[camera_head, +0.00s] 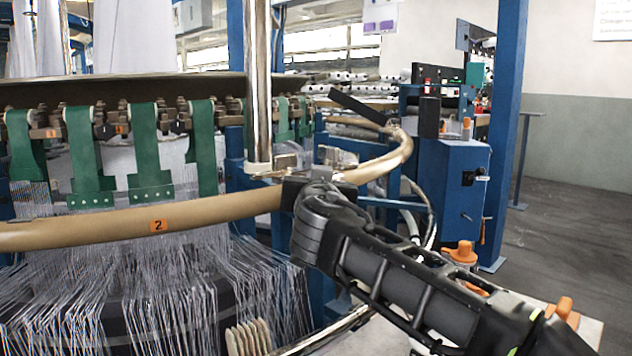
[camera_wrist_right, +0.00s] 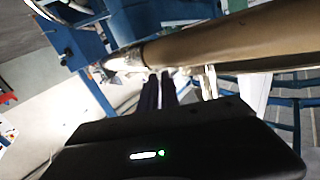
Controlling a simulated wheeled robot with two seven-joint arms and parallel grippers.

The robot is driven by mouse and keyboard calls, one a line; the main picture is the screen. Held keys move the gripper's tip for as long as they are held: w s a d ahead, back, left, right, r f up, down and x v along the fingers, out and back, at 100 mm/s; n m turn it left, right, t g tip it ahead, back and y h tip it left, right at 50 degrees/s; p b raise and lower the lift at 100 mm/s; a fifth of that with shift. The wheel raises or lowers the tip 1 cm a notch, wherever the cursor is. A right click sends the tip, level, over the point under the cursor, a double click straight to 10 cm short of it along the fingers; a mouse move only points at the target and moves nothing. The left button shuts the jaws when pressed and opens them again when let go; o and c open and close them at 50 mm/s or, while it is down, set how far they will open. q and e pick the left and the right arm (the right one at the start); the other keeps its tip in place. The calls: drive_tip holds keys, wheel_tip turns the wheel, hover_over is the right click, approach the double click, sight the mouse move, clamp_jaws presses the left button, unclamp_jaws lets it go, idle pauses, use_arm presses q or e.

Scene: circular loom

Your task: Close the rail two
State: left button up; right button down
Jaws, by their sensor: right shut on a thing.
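Rail two (camera_head: 120,226) is a tan curved tube with an orange "2" label, running across the left half of the head view in front of the hanging threads. My right gripper (camera_head: 300,188) is shut on rail two near its right end, just in front of the shiny upright post. A second tan curved rail section (camera_head: 390,165) continues behind and right of the gripper. The gripper hides the place between the two sections, so I cannot tell whether they touch. In the wrist view the tan rail (camera_wrist_right: 225,40) passes above my right gripper (camera_wrist_right: 165,90). My left gripper is not in view.
The shiny post (camera_head: 258,80) stands directly behind the gripper, with a metal bracket (camera_head: 275,165) around its foot. Green straps (camera_head: 148,150) and white threads (camera_head: 180,290) hang at left. A blue cabinet (camera_head: 455,200) and blue column (camera_head: 510,110) stand right. Open floor lies far right.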

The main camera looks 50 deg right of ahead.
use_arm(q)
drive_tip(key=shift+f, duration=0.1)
use_arm(e)
drive_tip(key=shift+w+f, duration=0.2)
drive_tip(key=shift+f, duration=1)
wheel_tip(320, 180, up, 6)
drive_tip(key=s+p, duration=0.2)
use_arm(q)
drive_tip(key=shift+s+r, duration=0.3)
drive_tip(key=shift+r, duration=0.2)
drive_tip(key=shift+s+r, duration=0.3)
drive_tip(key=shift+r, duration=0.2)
use_arm(e)
drive_tip(key=v, duration=0.9)
drive_tip(key=shift+s, duration=0.35)
drive_tip(key=shift+r, duration=0.1)
